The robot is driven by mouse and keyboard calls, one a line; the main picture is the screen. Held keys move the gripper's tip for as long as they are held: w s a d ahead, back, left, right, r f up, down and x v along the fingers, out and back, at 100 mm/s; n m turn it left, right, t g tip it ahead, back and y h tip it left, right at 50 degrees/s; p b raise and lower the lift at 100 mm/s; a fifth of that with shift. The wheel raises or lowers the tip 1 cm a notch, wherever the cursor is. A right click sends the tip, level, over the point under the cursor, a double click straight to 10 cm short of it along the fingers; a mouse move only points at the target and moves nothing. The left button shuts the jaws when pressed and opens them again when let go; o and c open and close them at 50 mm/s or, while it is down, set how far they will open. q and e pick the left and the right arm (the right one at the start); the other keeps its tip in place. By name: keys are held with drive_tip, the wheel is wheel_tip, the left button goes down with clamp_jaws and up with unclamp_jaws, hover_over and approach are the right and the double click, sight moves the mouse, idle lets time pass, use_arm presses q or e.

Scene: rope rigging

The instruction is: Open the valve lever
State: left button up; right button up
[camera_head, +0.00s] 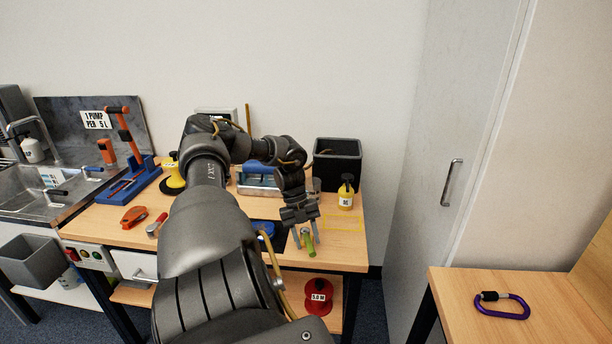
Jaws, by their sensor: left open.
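My left gripper (306,237) points down over the front right of the wooden workbench (340,256), with its two fingers apart. A short green handle-like piece (309,246) shows between and just below the fingertips. It looks like the valve lever, but its base is hidden and I cannot tell whether the fingers touch it. A blue round part (265,230) shows to its left, partly hidden by my arm. My right gripper is not in view.
A black bin (338,172) and a yellow bottle (346,194) stand behind and right of my gripper. A yellow outlined area (343,222) on the bench is clear. A red spool (318,296) sits below. A purple carabiner (502,308) lies on the right table.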

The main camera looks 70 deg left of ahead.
use_arm(q)
drive_tip(key=b+v, duration=0.1)
drive_tip(key=v, duration=0.9)
drive_tip(key=shift+r+b, duration=0.25)
drive_tip(key=shift+b, duration=0.05)
drive_tip(key=shift+a, duration=0.1)
